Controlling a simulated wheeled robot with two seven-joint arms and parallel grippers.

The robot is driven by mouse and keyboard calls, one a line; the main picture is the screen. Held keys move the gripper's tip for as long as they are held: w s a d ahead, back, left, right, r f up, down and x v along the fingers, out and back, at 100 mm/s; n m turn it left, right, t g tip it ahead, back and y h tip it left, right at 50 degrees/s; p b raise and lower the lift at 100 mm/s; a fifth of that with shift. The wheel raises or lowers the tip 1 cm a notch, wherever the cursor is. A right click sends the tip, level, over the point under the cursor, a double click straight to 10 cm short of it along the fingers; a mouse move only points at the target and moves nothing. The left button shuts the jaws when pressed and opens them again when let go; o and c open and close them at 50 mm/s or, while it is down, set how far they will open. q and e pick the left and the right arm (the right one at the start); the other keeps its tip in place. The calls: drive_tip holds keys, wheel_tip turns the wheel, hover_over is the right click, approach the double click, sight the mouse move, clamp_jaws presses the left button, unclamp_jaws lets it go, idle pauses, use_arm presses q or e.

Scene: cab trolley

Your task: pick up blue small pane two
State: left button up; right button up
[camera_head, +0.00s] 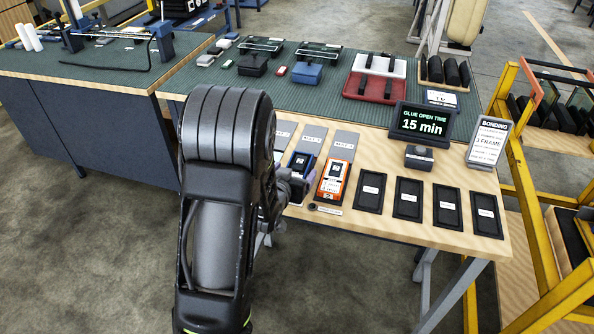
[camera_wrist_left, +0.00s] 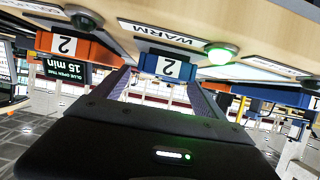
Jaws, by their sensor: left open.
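The blue small pane two (camera_head: 302,163) lies near the front of the wooden bench top, partly hidden by my left arm. In the left wrist view, which is turned upside down, its blue end (camera_wrist_left: 152,65) carries a white label with a 2. My left gripper (camera_head: 287,184) is at the pane's near end, mostly covered by my arm. In the left wrist view the open jaws (camera_wrist_left: 163,95) have one finger on each side of the blue end. I cannot tell whether they touch it. My right gripper is not in view.
An orange pane labelled 2 (camera_head: 334,180) lies close beside the blue one. Several black trays (camera_head: 408,198) line the bench to the right. A sign reading 15 min (camera_head: 421,122) stands behind. A green lamp (camera_wrist_left: 221,54) and a WARM label (camera_wrist_left: 160,33) are on the bench edge.

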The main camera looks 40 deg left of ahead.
sight(297, 167)
use_arm(q)
drive_tip(key=shift+x, duration=1.6)
drive_tip(key=shift+c, duration=0.4)
drive_tip(key=c, duration=1.6)
drive_tip(key=shift+r, duration=0.1)
wheel_tip(297, 167, up, 10)
drive_tip(key=shift+f+p, duration=0.1)
drive_tip(key=shift+p, duration=0.65)
